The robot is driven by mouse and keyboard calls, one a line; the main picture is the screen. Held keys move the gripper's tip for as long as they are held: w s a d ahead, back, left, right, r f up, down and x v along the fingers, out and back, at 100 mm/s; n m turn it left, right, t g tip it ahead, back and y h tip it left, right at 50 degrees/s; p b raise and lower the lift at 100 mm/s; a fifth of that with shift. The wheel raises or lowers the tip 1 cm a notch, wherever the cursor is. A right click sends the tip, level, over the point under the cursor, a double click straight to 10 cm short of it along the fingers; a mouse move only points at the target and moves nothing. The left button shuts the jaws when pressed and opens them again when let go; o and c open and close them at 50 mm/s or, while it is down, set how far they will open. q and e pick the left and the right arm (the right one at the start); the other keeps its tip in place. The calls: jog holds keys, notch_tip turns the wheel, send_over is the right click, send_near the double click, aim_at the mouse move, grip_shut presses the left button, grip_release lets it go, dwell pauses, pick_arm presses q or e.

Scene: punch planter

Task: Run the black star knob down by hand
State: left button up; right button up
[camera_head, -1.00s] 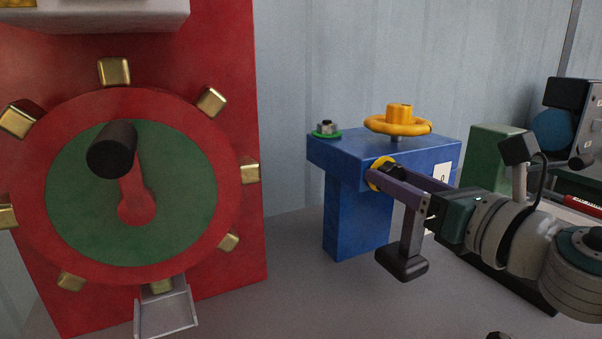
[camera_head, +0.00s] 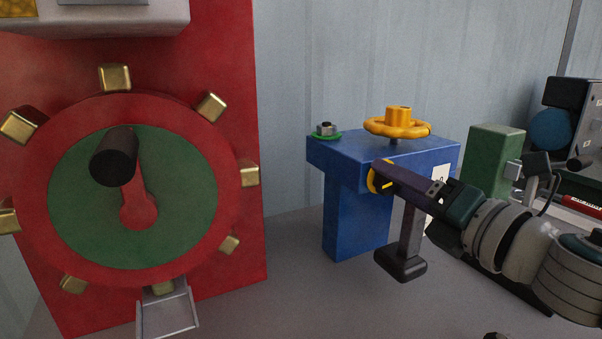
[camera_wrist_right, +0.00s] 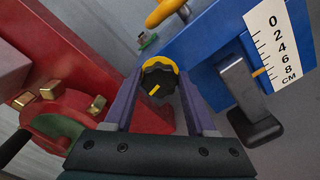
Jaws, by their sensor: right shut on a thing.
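The black star knob (camera_wrist_right: 155,82) sits in front of a yellow ring on the blue stand, with a yellow line on its face. In the right wrist view it is between the two fingers of my right gripper (camera_wrist_right: 159,78), which is shut on it. In the head view my right gripper (camera_head: 384,177) reaches the stand from the right and hides most of the knob; part of the yellow ring (camera_head: 371,181) shows. My left gripper is not in view.
The blue stand (camera_head: 345,215) carries a yellow handwheel (camera_head: 398,124) and a nut on a green disc (camera_head: 326,130). A dark foot (camera_head: 402,263) hangs close below my gripper. A white centimetre scale (camera_wrist_right: 278,45) is beside it. A red machine (camera_head: 240,60) stands left.

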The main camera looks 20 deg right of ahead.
jog(key=m+p, duration=0.3)
jog(key=m, duration=0.8)
jog(key=m+p, duration=0.3)
jog(key=m, duration=0.7)
jog(key=shift+f+m, duration=0.2)
jog(key=shift+m, duration=0.2)
jog(key=shift+a+m, duration=0.1)
jog(key=shift+m, duration=0.2)
jog(key=shift+m, duration=0.3)
jog(key=o, duration=1.4)
jog(key=shift+c, duration=0.2)
jog(key=shift+s, duration=0.1)
